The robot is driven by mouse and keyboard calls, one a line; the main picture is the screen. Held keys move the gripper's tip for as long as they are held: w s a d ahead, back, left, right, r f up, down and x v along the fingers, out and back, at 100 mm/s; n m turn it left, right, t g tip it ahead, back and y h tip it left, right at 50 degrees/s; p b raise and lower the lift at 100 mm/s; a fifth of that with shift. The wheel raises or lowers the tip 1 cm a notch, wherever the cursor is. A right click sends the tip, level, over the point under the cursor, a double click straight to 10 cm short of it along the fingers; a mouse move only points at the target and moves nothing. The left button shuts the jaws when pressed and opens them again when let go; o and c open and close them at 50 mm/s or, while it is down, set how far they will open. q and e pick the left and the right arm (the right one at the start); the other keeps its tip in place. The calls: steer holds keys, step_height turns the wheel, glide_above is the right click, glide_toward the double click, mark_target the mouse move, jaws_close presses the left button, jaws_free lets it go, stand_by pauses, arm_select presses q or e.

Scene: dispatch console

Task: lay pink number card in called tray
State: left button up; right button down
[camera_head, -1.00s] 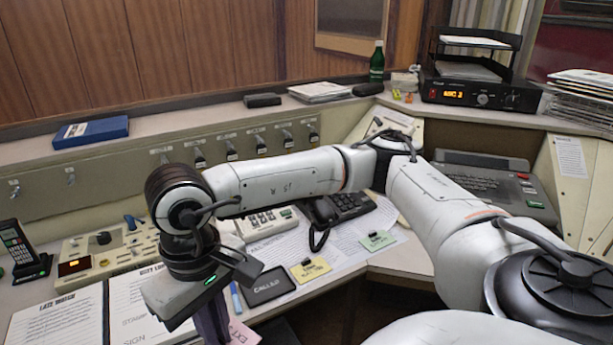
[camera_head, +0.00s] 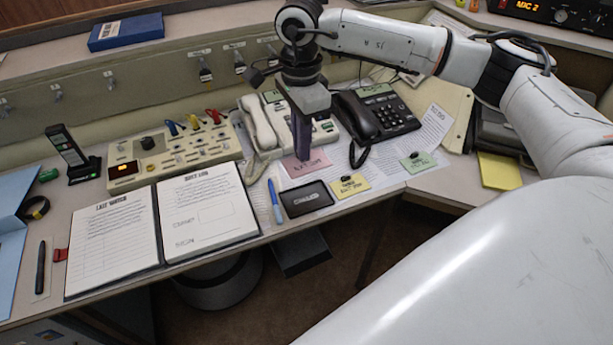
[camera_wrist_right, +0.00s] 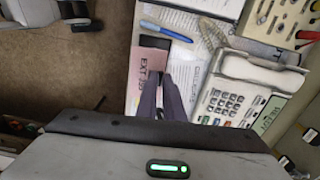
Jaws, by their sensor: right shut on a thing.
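The pink number card (camera_head: 306,163), marked with an EXT number, is pinched between the fingertips of my right gripper (camera_head: 302,152). In the head view it appears just behind the black tray (camera_head: 308,198) labelled CALLED, in front of the phones. I cannot tell whether it touches the desk. In the right wrist view the pink card (camera_wrist_right: 151,63) extends beyond the closed fingers (camera_wrist_right: 162,98), which cover part of it. A dark piece of the tray (camera_wrist_right: 154,42) shows past its end. My left gripper is out of view.
A yellow card (camera_head: 350,186) and a green card (camera_head: 418,162) lie right of the tray. A blue pen (camera_head: 275,201) and an open log binder (camera_head: 207,212) lie left. Phones (camera_head: 375,116) stand close behind. The desk's front edge is near the tray.

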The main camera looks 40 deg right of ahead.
steer(key=shift+m, duration=0.3)
step_height(320, 180, down, 7)
steer(key=shift+w+d+r, duration=0.1)
steer(key=shift+d+r, duration=0.05)
step_height(320, 180, down, 3)
steer(key=shift+f+p, duration=0.1)
steer(key=shift+p, duration=0.25)
steer(key=shift+f+b, duration=0.6)
steer(key=shift+f, duration=0.1)
steer(key=c, duration=1.9)
jaws_free()
steer(key=shift+r, duration=0.1)
